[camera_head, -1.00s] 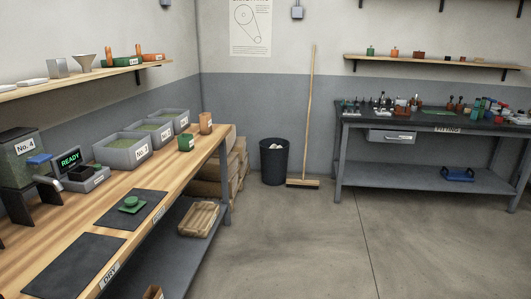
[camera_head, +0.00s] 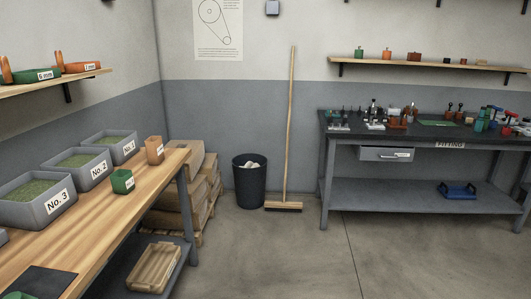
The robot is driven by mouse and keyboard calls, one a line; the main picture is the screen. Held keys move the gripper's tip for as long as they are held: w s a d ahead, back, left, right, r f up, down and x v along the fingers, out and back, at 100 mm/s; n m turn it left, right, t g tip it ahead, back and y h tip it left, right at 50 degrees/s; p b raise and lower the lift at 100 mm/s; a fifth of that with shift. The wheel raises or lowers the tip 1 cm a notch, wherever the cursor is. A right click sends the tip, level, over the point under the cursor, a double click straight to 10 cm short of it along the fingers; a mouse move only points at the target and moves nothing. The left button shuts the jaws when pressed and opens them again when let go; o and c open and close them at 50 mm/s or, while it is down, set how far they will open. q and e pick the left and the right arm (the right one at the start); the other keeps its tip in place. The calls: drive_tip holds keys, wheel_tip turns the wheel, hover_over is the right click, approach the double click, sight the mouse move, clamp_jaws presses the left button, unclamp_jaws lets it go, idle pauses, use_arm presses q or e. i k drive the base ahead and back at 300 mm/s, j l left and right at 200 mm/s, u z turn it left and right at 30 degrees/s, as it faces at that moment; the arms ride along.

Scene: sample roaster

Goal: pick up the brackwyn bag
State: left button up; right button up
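No bag with a readable brackwyn name shows. Several brown sacks or boxes (camera_head: 180,208) are stacked on a pallet in the corner, beyond the end of the wooden bench and partly hidden by it. A tan slatted crate or bundle (camera_head: 155,267) lies on the lower shelf under the bench. I cannot tell whether any of these is the brackwyn bag. Neither of my grippers is in view.
The wooden bench (camera_head: 120,215) on the left holds grey bins of green beans (camera_head: 75,170), a green cup (camera_head: 122,182) and a brown cup (camera_head: 154,150). A black bin (camera_head: 249,185) and a broom (camera_head: 290,130) stand at the wall. The middle floor is clear.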

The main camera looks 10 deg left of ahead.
sight(154, 145)
drive_tip(key=i, duration=1.4)
drive_tip(key=i+l+u, duration=0.2)
drive_tip(key=i+u, duration=0.25)
drive_tip(key=i, duration=0.35)
drive_tip(key=i+l+u, duration=0.5)
drive_tip(key=i, duration=0.25)
drive_tip(key=i+l+u, duration=0.45)
drive_tip(key=i+l, duration=0.15)
drive_tip(key=l, duration=0.1)
